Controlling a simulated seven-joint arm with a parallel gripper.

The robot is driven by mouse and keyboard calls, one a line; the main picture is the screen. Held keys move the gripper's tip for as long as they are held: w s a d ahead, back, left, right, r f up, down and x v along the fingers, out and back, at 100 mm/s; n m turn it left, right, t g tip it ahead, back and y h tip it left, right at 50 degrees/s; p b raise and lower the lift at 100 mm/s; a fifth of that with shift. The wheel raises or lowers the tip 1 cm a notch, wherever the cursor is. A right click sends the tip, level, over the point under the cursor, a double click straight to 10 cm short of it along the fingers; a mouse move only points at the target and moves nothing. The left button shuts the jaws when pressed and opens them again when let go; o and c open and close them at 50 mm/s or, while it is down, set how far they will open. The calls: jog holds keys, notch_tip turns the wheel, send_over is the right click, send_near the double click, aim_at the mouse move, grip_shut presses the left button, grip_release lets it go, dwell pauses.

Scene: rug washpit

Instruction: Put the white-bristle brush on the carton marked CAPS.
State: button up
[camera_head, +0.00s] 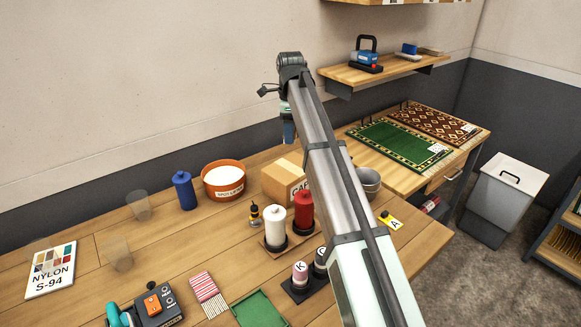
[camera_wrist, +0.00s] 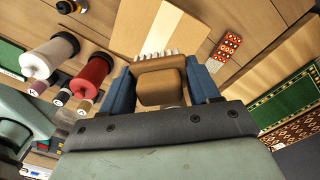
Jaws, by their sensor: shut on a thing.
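The white-bristle brush (camera_wrist: 162,85) has a brown wooden body. Its pale bristles show along its far edge in the wrist view. My gripper (camera_wrist: 160,72) is shut on the brush, with a blue finger on each side of its body. In the head view my gripper (camera_head: 288,130) hangs above the back of the table, and the brush cannot be made out there. The tan carton (camera_head: 284,180) stands on the table below my gripper, its printed front partly hidden by my arm. Its taped top (camera_wrist: 160,30) shows beyond the bristles in the wrist view, apart from the brush.
An orange-brown tub (camera_head: 224,182) and a blue bottle (camera_head: 184,190) stand left of the carton. White (camera_head: 275,226) and red (camera_head: 304,212) spools stand in front. A metal bowl (camera_head: 368,182) is to its right. A wall shelf (camera_head: 385,72) and a rug table lie farther right.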

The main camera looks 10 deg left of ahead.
aim_at(290, 167)
jog(key=shift+s+f, duration=0.3)
jog(key=shift+f, duration=0.25)
notch_tip(290, 167, down, 9)
jog(key=shift+w+r, duration=0.1)
jog(key=shift+f, duration=0.2)
jog(key=o, duration=1.1)
jog(key=shift+r, duration=0.15)
notch_tip(290, 167, up, 12)
jog(key=shift+r, duration=0.1)
jog(key=shift+o, duration=0.2)
